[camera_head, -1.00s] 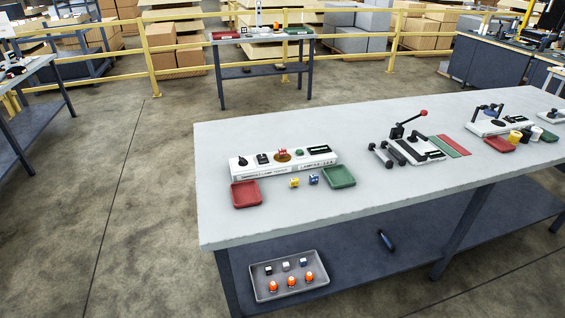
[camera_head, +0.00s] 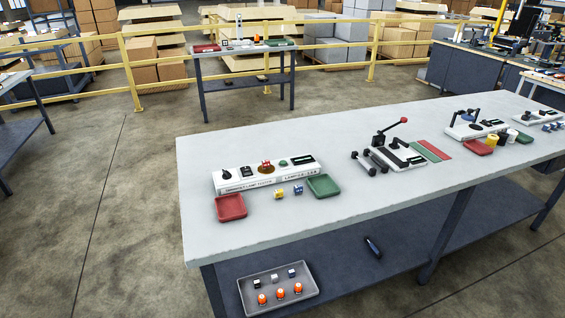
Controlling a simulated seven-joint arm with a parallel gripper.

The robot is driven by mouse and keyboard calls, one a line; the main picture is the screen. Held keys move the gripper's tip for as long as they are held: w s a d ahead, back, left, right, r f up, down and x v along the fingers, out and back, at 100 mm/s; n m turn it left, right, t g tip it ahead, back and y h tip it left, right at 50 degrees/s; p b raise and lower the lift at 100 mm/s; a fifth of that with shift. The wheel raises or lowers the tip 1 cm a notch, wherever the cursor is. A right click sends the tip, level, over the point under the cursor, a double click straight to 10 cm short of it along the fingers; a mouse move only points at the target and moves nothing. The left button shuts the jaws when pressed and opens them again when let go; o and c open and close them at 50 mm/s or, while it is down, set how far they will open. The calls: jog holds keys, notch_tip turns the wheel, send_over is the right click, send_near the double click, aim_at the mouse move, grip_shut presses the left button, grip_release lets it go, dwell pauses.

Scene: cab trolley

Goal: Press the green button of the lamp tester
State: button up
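The lamp tester (camera_head: 270,180) is a long white box with printed lettering on its front face, lying near the left end of the grey workbench (camera_head: 350,135). Its green button (camera_head: 283,162) is a small round spot on the top, between a red part on an orange-brown disc (camera_head: 266,167) and a black panel (camera_head: 303,160). A black knob (camera_head: 226,174) and a black-and-white switch (camera_head: 246,172) sit at its left end. My gripper is not in view.
A red tray (camera_head: 231,208), yellow and blue blocks (camera_head: 288,190) and a green tray (camera_head: 323,186) lie before the tester. A lever fixture (camera_head: 395,155) stands to the right. A grey tray (camera_head: 278,290) of small parts is on the lower shelf. Yellow railing (camera_head: 330,43) runs behind.

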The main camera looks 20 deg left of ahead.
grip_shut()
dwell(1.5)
